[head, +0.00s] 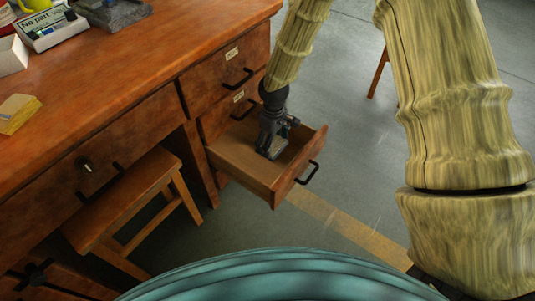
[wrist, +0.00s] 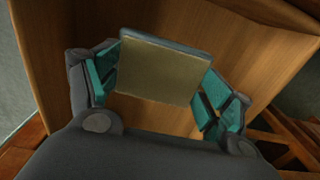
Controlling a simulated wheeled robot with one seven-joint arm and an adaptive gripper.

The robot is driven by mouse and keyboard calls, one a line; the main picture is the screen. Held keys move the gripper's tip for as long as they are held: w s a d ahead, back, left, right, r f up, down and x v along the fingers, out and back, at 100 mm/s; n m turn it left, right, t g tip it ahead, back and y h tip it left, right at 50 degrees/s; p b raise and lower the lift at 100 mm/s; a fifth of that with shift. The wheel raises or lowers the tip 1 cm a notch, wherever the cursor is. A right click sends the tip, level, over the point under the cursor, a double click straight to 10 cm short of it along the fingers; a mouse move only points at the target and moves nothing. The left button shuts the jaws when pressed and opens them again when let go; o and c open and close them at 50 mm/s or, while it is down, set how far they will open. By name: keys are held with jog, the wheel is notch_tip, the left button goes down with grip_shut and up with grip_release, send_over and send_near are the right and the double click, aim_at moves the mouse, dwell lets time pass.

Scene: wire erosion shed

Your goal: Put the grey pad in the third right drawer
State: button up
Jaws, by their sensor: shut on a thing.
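The grey pad (wrist: 157,70) is a flat, square-cornered piece with a dark edge, held between the teal finger pads of my gripper (wrist: 165,85) in the wrist view. The wooden bottom of the drawer lies behind it. In the head view my gripper (head: 271,148) reaches down inside the open third right drawer (head: 235,164). Whether the pad touches the drawer bottom I cannot tell. The drawer is pulled out of the desk's right-hand stack and looks otherwise empty.
Two closed drawers with black handles, the upper one (head: 228,72) among them, sit above the open one. A wooden stool (head: 125,196) stands to the left. The desk top (head: 120,75) holds a yellow pad stack (head: 17,112) and a white box (head: 10,56). Grey floor lies to the right.

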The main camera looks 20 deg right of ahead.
aim_at(273, 144)
notch_tip(273, 144, down, 7)
jog(key=shift+r+b, duration=0.2)
jog(key=shift+b, duration=0.95)
jog(key=shift+r, duration=0.1)
jog(key=o, duration=1.2)
jog(key=shift+c, duration=0.2)
notch_tip(273, 144, up, 12)
jog(key=p, duration=0.5)
